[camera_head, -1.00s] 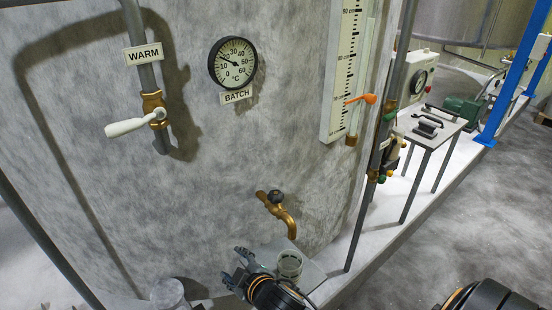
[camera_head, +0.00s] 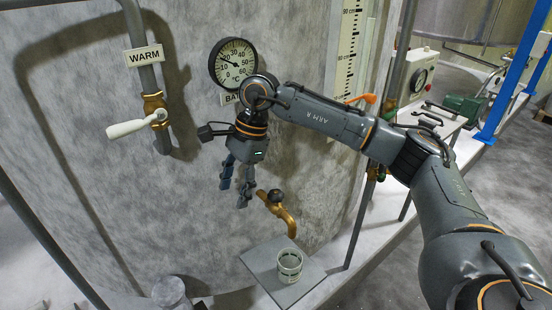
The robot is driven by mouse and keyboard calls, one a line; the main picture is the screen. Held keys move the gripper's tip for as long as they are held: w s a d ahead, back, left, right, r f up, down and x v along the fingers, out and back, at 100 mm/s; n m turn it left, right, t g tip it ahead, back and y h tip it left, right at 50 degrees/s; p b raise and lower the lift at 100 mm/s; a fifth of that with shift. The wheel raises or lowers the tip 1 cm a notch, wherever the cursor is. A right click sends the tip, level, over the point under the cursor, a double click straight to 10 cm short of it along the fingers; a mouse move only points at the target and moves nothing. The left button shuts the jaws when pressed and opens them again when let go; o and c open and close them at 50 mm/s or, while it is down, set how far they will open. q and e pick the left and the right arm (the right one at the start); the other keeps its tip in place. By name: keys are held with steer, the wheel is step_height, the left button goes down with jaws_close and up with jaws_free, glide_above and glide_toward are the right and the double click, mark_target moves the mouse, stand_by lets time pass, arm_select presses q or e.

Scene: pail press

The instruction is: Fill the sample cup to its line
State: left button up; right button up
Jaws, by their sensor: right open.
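The sample cup (camera_head: 290,264), small and clear, stands upright on a grey plate (camera_head: 262,262), below the spout of the brass tap (camera_head: 283,216) in the tank wall. The tap has a dark round knob (camera_head: 276,196). I cannot make out the cup's line or any flow from the spout. My right gripper (camera_head: 234,197) points down with its fingers apart and empty. It hangs above and left of the tap and appears clear of the knob and the cup. My left gripper is out of view.
A WARM pipe with a white lever (camera_head: 134,127) is at the left. A temperature dial (camera_head: 233,63) is above my right gripper, its BATCH label partly hidden by my arm. A level scale (camera_head: 348,50) stands at the right. A small side table (camera_head: 434,130) is partly covered by my arm.

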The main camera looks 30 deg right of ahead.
mark_target(276, 192)
steer(key=d+r+h, duration=0.1)
steer(key=d, duration=0.2)
steer(key=d+r+h, duration=0.1)
steer(key=d, duration=0.2)
steer(key=s+d+r+h, duration=0.1)
steer(key=d, duration=0.3)
steer(key=shift+r+h, duration=0.3)
steer(key=shift+h, duration=0.1)
steer(key=shift+d+f, duration=0.1)
steer(key=shift+f, duration=0.05)
step_height(276, 192, down, 8)
steer(key=b, duration=0.6)
steer(key=shift+f, duration=0.35)
steer(key=shift+c, duration=0.4)
steer(key=shift+w, duration=0.1)
steer(key=c, duration=0.6)
